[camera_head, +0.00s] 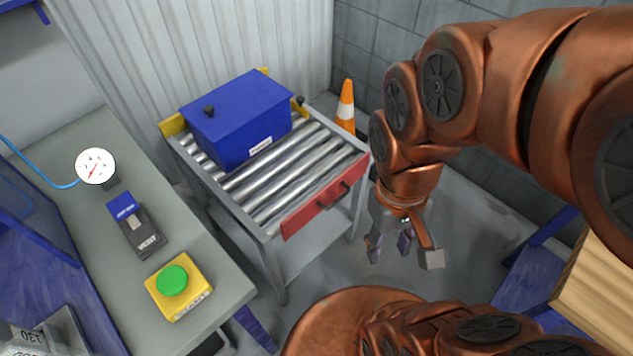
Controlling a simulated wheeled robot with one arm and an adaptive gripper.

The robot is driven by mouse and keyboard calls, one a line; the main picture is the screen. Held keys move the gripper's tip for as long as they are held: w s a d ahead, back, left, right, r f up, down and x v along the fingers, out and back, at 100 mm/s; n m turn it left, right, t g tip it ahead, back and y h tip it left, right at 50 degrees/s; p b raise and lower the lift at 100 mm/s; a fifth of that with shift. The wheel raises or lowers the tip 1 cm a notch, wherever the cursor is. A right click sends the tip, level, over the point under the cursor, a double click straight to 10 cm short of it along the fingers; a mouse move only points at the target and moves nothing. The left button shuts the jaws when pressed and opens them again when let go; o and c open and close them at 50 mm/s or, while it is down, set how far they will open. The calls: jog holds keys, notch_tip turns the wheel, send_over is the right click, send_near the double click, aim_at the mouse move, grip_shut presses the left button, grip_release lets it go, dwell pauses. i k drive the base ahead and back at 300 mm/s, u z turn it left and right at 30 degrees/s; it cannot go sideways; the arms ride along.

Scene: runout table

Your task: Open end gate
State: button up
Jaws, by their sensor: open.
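The end gate is a red bar (322,203) with a dark handle, standing across the near end of the roller table (265,237). It looks closed, raised above the rollers' end. My gripper (402,252) hangs to the right of the gate, apart from it, with its fingers pointing down. It is open and holds nothing. A blue box (238,118) with dark knobs and a pale label sits on the rollers toward the far end, by a yellow stop.
An orange and white cone (346,107) stands behind the table. At left, a grey bench (95,222) carries a yellow box with a green button (172,281), a blue-topped switch (138,225) and a gauge (95,166). Wooden boards (600,290) lie at right. Floor between is clear.

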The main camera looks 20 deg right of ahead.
aim_at(319, 202)
jog(key=i, duration=0.35)
jog(key=k, duration=0.5)
jog(key=z, duration=1.85)
jog(key=k, duration=1)
jog(key=u, duration=1.85)
jog(key=i, duration=0.45)
